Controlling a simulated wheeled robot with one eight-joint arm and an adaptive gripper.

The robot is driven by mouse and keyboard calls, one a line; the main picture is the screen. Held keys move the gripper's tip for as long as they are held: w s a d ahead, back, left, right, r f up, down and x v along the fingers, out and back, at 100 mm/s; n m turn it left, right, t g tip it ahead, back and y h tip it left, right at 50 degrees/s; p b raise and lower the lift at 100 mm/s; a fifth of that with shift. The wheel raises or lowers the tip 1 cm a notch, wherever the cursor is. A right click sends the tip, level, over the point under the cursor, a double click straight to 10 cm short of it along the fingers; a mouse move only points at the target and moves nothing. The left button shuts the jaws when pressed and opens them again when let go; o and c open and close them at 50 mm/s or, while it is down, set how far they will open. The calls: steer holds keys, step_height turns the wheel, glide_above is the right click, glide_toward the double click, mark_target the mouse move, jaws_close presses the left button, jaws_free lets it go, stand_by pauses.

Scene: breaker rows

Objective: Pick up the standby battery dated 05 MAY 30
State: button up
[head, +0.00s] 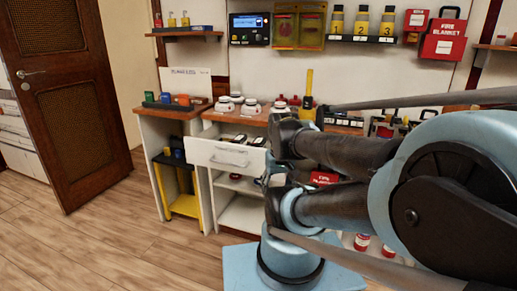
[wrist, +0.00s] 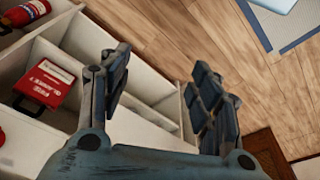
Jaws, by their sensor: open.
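No date label reading 05 MAY 30 can be read in either view. In the head view, small dark blocks (head: 240,138) lie in the open white drawer (head: 228,153); I cannot tell whether they are standby batteries. In the wrist view, my gripper (wrist: 160,85) is open and empty, its two dark fingers wide apart over the white shelf unit and wooden floor. It touches nothing that I can see.
A yellow step stool (head: 184,205) stands left of the shelves. A red fire blanket box (wrist: 45,80) sits in a compartment beside my gripper. A brown door (head: 68,90) stands open at left; floor in front is clear.

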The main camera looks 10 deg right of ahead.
steer(key=r, duration=0.2)
step_height(320, 180, up, 16)
steer(key=m+g, duration=0.2)
steer(key=m, duration=0.4)
glide_above(259, 140)
step_height(259, 140, down, 16)
steer(key=shift+s+a+f, duration=0.1)
steer(key=shift+f, duration=0.05)
jaws_close()
